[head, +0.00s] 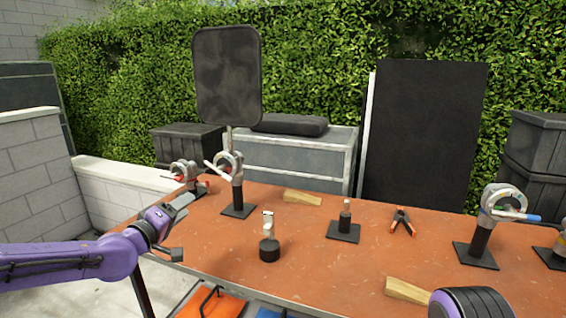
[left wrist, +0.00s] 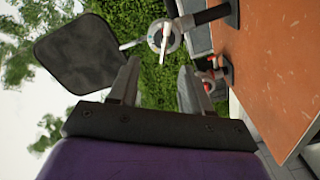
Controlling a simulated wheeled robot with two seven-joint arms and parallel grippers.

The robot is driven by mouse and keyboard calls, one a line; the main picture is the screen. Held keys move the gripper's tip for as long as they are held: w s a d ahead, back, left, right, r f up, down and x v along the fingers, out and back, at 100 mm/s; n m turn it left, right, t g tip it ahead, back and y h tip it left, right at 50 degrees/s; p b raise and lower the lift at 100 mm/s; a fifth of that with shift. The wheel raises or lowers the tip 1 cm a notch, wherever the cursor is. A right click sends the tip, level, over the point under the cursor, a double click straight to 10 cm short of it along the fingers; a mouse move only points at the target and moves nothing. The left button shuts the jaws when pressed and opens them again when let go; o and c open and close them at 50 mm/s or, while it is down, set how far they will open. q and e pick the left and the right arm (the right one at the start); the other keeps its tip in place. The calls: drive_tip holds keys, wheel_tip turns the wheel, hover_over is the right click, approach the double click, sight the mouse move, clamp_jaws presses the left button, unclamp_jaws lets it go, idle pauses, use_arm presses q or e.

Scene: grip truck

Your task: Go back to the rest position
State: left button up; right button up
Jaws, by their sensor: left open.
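My left gripper (head: 178,228) comes in from the left on a purple arm. It is above the left edge of the orange-brown table (head: 330,262), with its jaws apart and nothing between them. In the left wrist view the two fingers (left wrist: 158,85) stand apart, with hedge and part of a grip head behind them. A purple and black rounded part of my right arm (head: 470,303) shows at the lower right of the head view. My right gripper's fingers are not in view.
Grip heads on stands (head: 230,170) and (head: 490,215) stand on the table. A black flag (head: 228,75) rises from the left one. A small stand (head: 343,222), an orange clamp (head: 403,220), wooden wedges (head: 302,197) and a black-based post (head: 269,245) are spread between, with bare tabletop around.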

use_arm(q)
drive_tip(key=s+f+n+g+y, duration=0.1)
drive_tip(key=s+f+g+y, duration=0.1)
drive_tip(key=s+f, duration=0.5)
drive_tip(key=s+f+g+y, duration=0.1)
drive_tip(key=s+f+y, duration=0.15)
drive_tip(key=f, duration=0.75)
drive_tip(key=s+f+n+g+y, duration=0.1)
drive_tip(key=s+f+g+y, duration=0.1)
drive_tip(key=s+f, duration=0.5)
drive_tip(key=s+a+f+m+g+y, duration=0.1)
drive_tip(key=s+f+g, duration=0.2)
drive_tip(key=s+f, duration=0.3)
drive_tip(key=s+a+f+m+g+y, duration=0.1)
drive_tip(key=s+f, duration=0.6)
drive_tip(key=s, duration=0.7)
drive_tip(key=s+a+f+m+g+y, duration=0.1)
drive_tip(key=s+a+f+g, duration=0.1)
drive_tip(key=s+f+g, duration=0.2)
drive_tip(key=s+f, duration=0.3)
drive_tip(key=s, duration=0.3)
drive_tip(key=shift+a+g, duration=0.35)
drive_tip(key=shift+g, duration=0.05)
